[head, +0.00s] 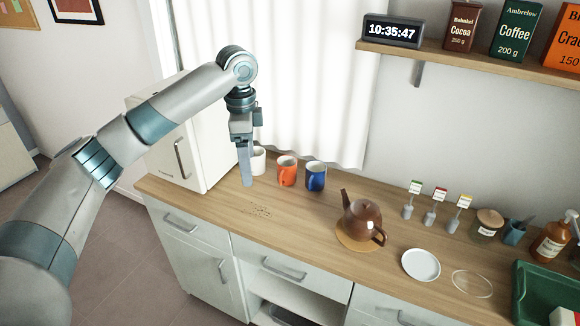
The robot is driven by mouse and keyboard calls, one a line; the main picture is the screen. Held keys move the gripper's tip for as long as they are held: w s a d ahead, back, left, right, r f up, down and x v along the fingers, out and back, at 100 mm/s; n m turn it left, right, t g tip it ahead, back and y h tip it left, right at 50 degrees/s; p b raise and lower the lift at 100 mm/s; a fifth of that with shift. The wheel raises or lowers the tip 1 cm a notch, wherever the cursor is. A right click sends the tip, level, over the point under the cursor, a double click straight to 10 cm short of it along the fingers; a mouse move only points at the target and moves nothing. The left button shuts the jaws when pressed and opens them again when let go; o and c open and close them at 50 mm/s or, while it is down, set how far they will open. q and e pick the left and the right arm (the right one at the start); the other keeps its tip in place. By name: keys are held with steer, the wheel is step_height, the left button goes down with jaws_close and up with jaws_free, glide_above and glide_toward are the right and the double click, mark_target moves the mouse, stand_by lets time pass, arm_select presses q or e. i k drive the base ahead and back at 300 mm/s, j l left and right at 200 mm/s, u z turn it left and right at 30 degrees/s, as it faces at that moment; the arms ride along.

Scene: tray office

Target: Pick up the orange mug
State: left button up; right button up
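The orange mug (286,174) stands upright on the wooden counter, between a white mug (259,160) on its left and a blue mug (315,177) on its right. My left gripper (246,180) points down over the counter, to the left of the orange mug and apart from it in the picture. It partly hides the white mug. The fingers overlap from this side, so I cannot tell whether they are open or shut. I see nothing held. My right gripper is not in view.
A white fridge (190,140) stands left of the mugs, with a curtain behind them. A brown teapot (361,218) on a round mat, a white plate (421,265) and a green tray (545,295) are to the right. A shelf (470,60) hangs above. The front counter is mostly clear.

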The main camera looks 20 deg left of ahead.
mark_target(285, 174)
steer(key=i, duration=1.05)
